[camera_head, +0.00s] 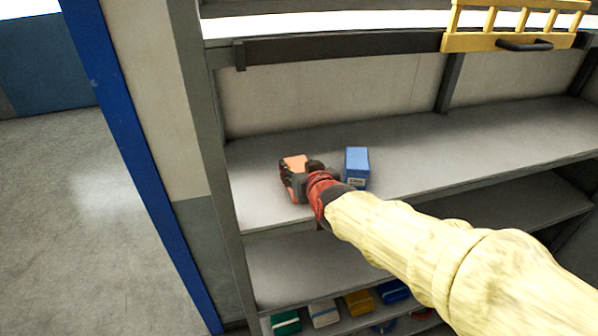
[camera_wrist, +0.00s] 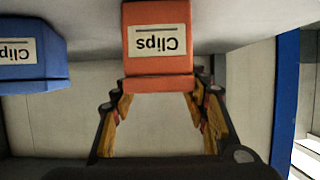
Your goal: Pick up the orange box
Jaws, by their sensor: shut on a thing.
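The orange box (camera_head: 294,162) is at the left end of the upper grey shelf in the head view, partly hidden by my gripper. In the wrist view the orange box (camera_wrist: 157,64) shows its white "Clips" label upside down. My gripper (camera_head: 299,176) is shut on the orange box, with a finger at each side; the fingers (camera_wrist: 160,98) also show in the wrist view. I cannot tell whether the box touches the shelf.
A blue box (camera_head: 357,165) stands right of the orange box, with a gap between; it also shows in the wrist view (camera_wrist: 30,55). The shelf (camera_head: 450,150) is clear farther right. A grey upright (camera_head: 222,190) bounds the left. Several coloured packs lie on a lower shelf.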

